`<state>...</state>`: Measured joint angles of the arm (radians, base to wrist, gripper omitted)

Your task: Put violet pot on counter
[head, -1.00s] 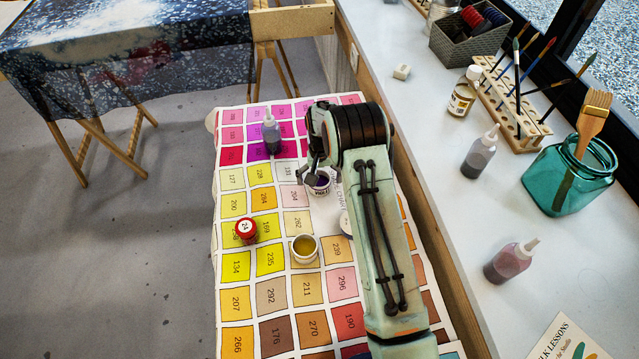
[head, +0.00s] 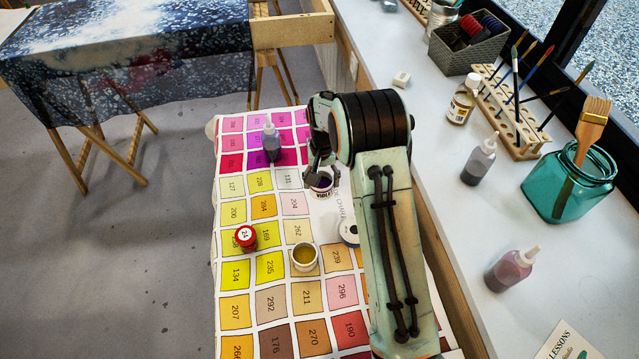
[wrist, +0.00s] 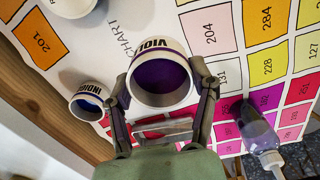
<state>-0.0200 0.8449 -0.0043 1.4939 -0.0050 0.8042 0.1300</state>
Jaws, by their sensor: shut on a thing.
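The violet pot (wrist: 161,82) is a small white tub with a "VIOLET" label and dark violet paint inside. In the wrist view my gripper (wrist: 160,92) is shut on it, one finger on each side. In the head view the pot (head: 322,186) shows below my gripper (head: 317,176), above the colour chart, its lower part facing the camera. I cannot tell how far it is off the chart. The counter (head: 425,112) is the long white surface to the right of my arm.
A blue pot (wrist: 88,101) is near my gripper. The counter holds bottles, a brush rack (head: 512,125) and a teal jar (head: 566,188); its near-left stretch is clear.

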